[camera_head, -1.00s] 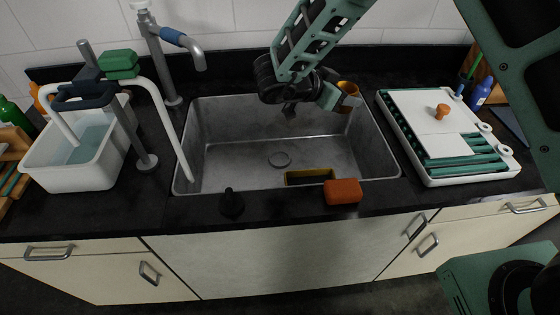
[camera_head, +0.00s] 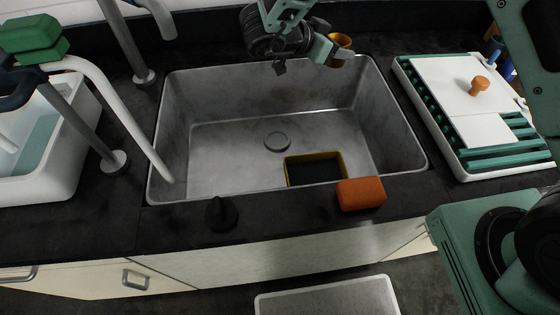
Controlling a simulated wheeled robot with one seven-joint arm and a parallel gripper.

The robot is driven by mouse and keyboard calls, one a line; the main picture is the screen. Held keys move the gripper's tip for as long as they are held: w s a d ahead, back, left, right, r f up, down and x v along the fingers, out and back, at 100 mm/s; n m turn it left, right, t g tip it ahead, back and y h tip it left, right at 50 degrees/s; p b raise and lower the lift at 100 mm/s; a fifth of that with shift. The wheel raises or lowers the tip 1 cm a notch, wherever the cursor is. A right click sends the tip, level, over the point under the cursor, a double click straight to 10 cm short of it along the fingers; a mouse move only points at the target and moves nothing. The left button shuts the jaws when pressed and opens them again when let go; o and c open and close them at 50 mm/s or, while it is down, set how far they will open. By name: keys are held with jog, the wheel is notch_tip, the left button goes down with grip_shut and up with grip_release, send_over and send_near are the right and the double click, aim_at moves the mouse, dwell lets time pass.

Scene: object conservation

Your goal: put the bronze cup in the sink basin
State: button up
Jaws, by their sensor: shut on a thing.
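The bronze cup (camera_head: 341,41) is a small golden-orange cup at the top of the view, above the back right rim of the sink. My gripper (camera_head: 328,52) is shut on it, and the jaws partly hide it. The sink basin (camera_head: 220,150) is a grey metal tub in the middle, with a round drain in its floor. A yellow-rimmed dark rectangular container (camera_head: 315,158) lies inside the basin near its front wall.
An orange block (camera_head: 361,194) and a black knob (camera_head: 221,213) are on the front counter edge. A white rack with a lid (camera_head: 480,115) stands right. A white tub (camera_head: 70,165) and pipes stand left. A pale flat panel (camera_head: 330,300) shows below.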

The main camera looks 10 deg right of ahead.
jog(key=b, duration=1.6)
send_over(319, 132)
notch_tip(319, 132, down, 17)
notch_tip(319, 132, down, 10)
jog(key=shift+r+b, duration=0.15)
jog(key=shift+b, duration=0.45)
jog(key=o, duration=1.1)
jog(key=p+v, duration=0.1)
jog(key=v, duration=1.1)
jog(key=shift+w, duration=0.1)
